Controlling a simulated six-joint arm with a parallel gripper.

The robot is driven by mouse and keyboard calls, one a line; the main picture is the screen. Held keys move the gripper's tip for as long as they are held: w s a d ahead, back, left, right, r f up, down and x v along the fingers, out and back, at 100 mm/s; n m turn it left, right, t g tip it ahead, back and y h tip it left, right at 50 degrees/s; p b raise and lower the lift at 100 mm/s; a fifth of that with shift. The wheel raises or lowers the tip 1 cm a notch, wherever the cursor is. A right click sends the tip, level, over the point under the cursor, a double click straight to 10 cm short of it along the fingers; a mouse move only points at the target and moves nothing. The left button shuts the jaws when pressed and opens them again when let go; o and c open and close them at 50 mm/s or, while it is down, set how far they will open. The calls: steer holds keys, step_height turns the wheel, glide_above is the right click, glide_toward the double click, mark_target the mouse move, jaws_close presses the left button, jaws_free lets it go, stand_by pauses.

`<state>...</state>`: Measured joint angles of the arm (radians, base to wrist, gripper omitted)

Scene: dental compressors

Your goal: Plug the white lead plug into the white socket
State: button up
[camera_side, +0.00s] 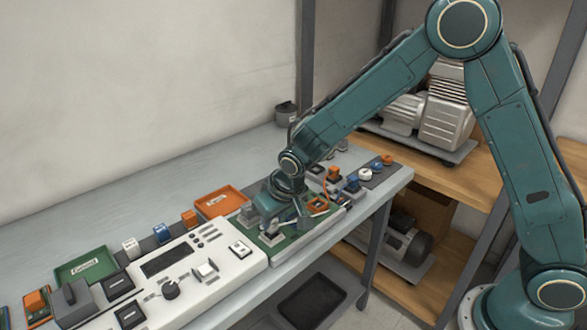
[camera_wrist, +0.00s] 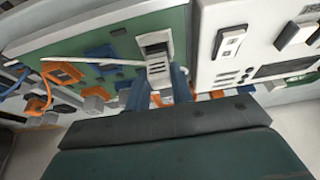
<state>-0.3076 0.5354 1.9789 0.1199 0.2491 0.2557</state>
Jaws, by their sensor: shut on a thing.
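The white lead plug (camera_wrist: 158,72) is between the fingers of my gripper (camera_wrist: 161,92) in the wrist view. Its white lead (camera_wrist: 95,61) runs off to the left across the green board (camera_wrist: 115,28). A white socket block (camera_wrist: 155,41) with a dark slotted face is directly in line with the plug and very close to it. I cannot tell whether the plug is in the socket or only touching it. In the side view my gripper (camera_side: 279,222) is low over the green board (camera_side: 297,243), shut on the plug, and its fingers hide most of the plug.
A white control panel (camera_side: 222,262) with a knob and switches adjoins the board on the left. An orange tray (camera_side: 220,203) lies behind it, and a green tray (camera_side: 84,263) farther left. Blue and orange connectors and an orange cable (camera_wrist: 47,92) crowd the board's other end.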

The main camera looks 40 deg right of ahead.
steer(key=shift+f, duration=0.75)
stand_by(0.7)
steer(key=o, duration=1.4)
steer(key=shift+c, duration=0.2)
steer(key=shift+r, duration=0.1)
steer(key=shift+r, duration=3.45)
steer(key=shift+r, duration=0.1)
